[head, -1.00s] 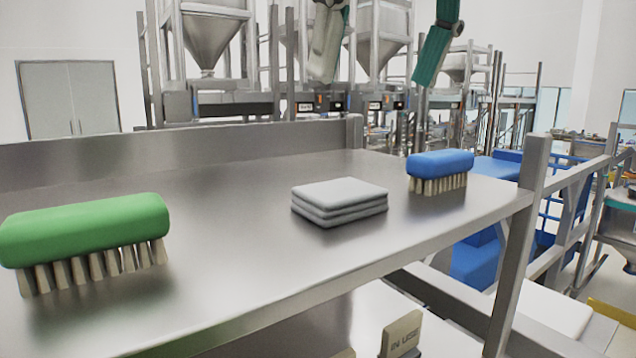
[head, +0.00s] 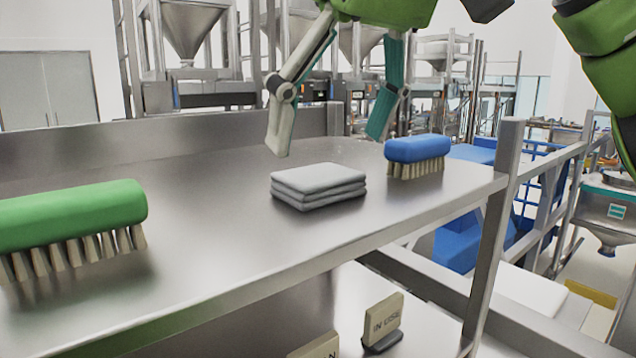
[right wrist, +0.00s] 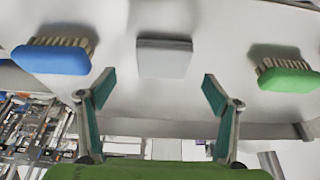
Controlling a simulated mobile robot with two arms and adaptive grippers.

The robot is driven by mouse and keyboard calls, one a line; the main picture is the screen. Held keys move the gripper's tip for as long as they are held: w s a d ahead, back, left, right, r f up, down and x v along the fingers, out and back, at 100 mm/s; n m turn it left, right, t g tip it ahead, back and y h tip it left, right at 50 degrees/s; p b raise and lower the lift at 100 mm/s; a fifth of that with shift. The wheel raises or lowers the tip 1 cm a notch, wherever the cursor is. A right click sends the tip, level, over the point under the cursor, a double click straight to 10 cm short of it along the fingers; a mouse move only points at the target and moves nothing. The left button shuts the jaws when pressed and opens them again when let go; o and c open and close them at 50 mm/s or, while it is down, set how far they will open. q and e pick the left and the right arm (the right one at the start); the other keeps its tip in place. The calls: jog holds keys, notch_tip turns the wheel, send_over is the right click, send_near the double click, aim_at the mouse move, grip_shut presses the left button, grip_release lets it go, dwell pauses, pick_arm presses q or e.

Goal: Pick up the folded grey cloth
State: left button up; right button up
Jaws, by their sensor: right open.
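The folded grey cloth (head: 318,186) lies flat in several layers on the steel shelf (head: 190,240), between the two brushes. It also shows in the right wrist view (right wrist: 164,58), at the upper middle, ahead of the fingertips. My right gripper (head: 325,145) is open and empty, its fingers hanging above and behind the cloth in the head view. In the right wrist view the two fingers (right wrist: 158,88) are spread wide with the cloth lying between their directions, not touched. My left gripper is not in view.
A green brush (head: 70,222) stands left of the cloth and a blue brush (head: 418,152) right of it. A raised back wall (head: 230,140) and a corner post (head: 500,210) edge the shelf. Signs, one reading "IN USE" (head: 383,318), stand on a lower level.

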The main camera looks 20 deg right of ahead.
aim_at(320, 173)
jog(key=x, duration=0.4)
jog(key=shift+s+a+f, duration=0.15)
jog(key=shift+s+a, duration=0.05)
jog(key=shift+a, duration=0.05)
jog(key=shift+w+f, duration=0.25)
jog(key=shift+w, duration=0.1)
jog(key=shift+s, duration=0.3)
jog(key=c, duration=0.6)
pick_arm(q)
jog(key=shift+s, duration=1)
pick_arm(e)
jog(key=c, duration=0.5)
